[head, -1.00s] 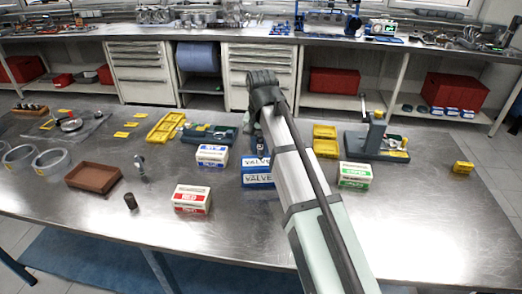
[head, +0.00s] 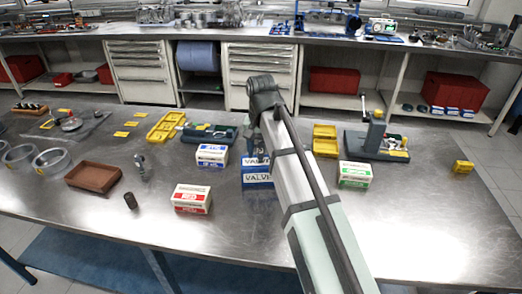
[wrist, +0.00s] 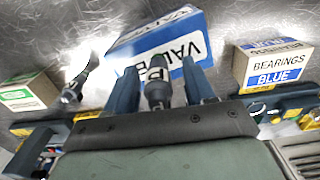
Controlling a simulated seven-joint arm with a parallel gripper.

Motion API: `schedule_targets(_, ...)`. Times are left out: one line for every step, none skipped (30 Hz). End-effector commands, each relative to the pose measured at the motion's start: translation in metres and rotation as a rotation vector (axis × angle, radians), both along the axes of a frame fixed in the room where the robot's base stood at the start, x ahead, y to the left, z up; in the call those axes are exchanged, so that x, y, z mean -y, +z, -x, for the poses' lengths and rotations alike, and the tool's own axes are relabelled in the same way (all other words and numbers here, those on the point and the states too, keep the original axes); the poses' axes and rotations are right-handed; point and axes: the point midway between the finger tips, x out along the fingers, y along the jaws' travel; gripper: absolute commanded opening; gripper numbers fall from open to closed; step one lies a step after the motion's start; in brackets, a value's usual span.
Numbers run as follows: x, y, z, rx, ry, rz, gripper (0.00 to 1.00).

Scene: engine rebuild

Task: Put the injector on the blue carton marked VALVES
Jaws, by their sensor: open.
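The blue carton marked VALVES (head: 258,180) stands mid-table, partly hidden by my arm in the head view. In the wrist view the carton (wrist: 140,42) is just beyond my fingers. My gripper (wrist: 161,92) is open, with one blue finger on each side of a dark, stubby cylindrical part (wrist: 157,92), which looks like the injector. This part is upright or nearly so, close to the carton's side; I cannot tell whether it touches the carton or rests on it. In the head view my arm hides it.
A slim metal part (wrist: 76,84) lies left of the VALVES carton in the wrist view. The BEARINGS BLUE carton (head: 212,155), red carton (head: 192,198) and green carton (head: 355,174) stand around. A brown tray (head: 94,176) is left. The front right table is clear.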

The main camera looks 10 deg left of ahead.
Motion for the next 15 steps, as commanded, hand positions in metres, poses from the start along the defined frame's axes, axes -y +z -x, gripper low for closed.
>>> schedule_targets(0.000,0.000,0.000,0.000,0.000,0.000,0.54)
schedule_targets(0.000,0.001,0.000,0.000,0.000,0.000,0.54)
schedule_targets(0.000,0.002,0.000,0.000,0.000,0.000,0.54)
schedule_targets(0.000,0.004,0.000,0.000,0.000,0.000,0.54)
schedule_targets(0.000,0.006,0.000,0.001,0.000,0.000,0.54)
schedule_targets(0.000,0.010,-0.001,0.001,0.000,0.000,0.54)
schedule_targets(-0.001,0.013,-0.001,0.002,0.000,-0.001,0.54)
schedule_targets(-0.001,0.017,-0.001,0.002,0.000,-0.001,0.54)
schedule_targets(-0.001,0.023,-0.001,0.002,0.000,-0.001,0.54)
schedule_targets(-0.001,0.027,-0.001,0.002,0.000,-0.001,0.54)
schedule_targets(-0.001,0.031,-0.001,0.002,0.000,-0.001,0.54)
schedule_targets(-0.001,0.037,-0.001,0.002,0.000,-0.001,0.54)
schedule_targets(-0.001,0.041,-0.001,0.002,0.000,-0.001,0.54)
schedule_targets(-0.001,0.046,-0.001,0.002,0.000,-0.001,0.54)
schedule_targets(-0.001,0.051,-0.001,0.002,0.000,-0.001,0.54)
